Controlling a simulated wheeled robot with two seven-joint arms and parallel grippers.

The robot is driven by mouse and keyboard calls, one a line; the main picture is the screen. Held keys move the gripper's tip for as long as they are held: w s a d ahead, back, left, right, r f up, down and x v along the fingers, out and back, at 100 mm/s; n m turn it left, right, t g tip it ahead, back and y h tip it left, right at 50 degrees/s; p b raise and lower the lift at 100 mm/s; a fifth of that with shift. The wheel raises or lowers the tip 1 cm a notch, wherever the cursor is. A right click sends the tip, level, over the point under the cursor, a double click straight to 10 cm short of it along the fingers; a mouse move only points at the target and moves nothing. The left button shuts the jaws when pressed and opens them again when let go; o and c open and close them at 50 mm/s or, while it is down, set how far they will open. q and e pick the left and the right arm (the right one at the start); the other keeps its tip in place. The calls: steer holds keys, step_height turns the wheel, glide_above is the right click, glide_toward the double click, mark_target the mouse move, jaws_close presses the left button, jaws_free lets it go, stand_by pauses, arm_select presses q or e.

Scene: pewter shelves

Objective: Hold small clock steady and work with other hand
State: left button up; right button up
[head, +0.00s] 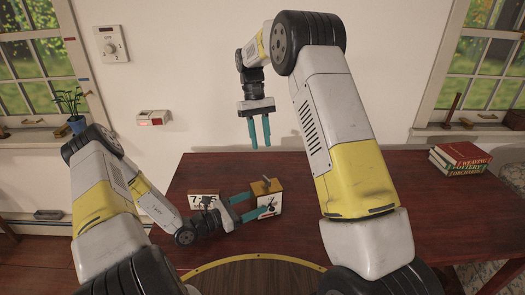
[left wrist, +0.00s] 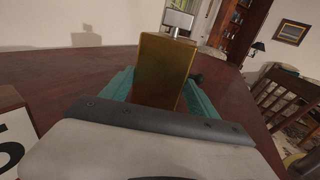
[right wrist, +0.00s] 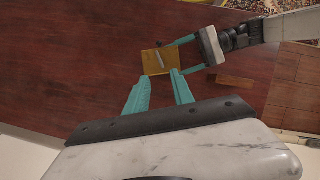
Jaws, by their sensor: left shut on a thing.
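The small clock (head: 271,209) is a box with a tan top, a pale front face and a grey winding key or knob on top. It is upright on the dark red table. My left gripper (head: 258,203) is shut on it, with one teal finger on either side. In the left wrist view the clock's brown panel (left wrist: 163,72) fills the space between the fingers. My right gripper (head: 260,130) is open and empty, fingers down, above and behind the clock. In the right wrist view the clock's top (right wrist: 150,64) and key lie beyond the fingertips (right wrist: 160,82), apart from them.
Stacked books (head: 458,158) lie at the table's far right. The table (head: 300,178) is clear between them. A wall (head: 200,120) rises behind the table.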

mark_target(266, 178)
steer(key=s+d+n+t+y, duration=0.2)
steer(key=s+t, duration=0.2)
steer(key=s, duration=0.1)
step_height(266, 178, down, 11)
steer(key=shift+w+f, duration=0.1)
steer(key=shift+f, duration=0.05)
stand_by(0.5)
steer(key=shift+c, duration=0.2)
steer(key=shift+a, duration=0.1)
jaws_close()
